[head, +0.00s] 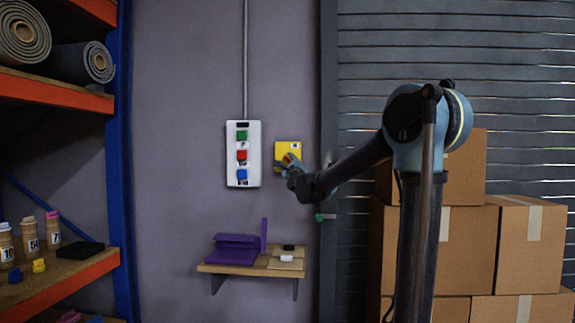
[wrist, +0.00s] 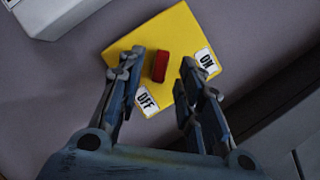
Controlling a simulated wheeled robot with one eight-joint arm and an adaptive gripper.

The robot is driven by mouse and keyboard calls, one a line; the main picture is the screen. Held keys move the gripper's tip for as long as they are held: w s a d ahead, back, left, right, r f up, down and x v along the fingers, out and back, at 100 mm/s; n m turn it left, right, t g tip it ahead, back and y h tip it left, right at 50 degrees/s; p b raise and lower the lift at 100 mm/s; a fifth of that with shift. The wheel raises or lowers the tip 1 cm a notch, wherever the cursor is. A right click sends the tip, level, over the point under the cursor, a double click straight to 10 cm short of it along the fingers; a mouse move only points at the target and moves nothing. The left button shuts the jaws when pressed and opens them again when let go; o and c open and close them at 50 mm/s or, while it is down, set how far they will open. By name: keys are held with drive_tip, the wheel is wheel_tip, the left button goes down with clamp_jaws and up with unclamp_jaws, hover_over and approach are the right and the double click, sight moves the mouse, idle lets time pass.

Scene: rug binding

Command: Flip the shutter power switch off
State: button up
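The shutter power switch is a yellow box (head: 287,147) on the wall, right of the white button panel. It also fills the middle of the wrist view (wrist: 180,28), tilted there. Its red lever (wrist: 160,65) stands up near the box's middle. A white ON label (wrist: 206,62) is at the right and a white OFF label (wrist: 147,101) at the lower left. My gripper (wrist: 163,72) is open, with one finger on each side of the lever in this view. The lever looks nearer the left finger; I cannot tell whether they touch. My gripper (head: 291,164) partly covers the box in the head view.
The white panel (head: 243,177) with green, red and blue buttons is close on the left. The grey shutter (head: 375,60) and stacked cardboard boxes (head: 524,240) are at the right.

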sight(287, 160)
drive_tip(key=shift+x, duration=1.6)
drive_tip(key=shift+c, duration=0.3)
clamp_jaws()
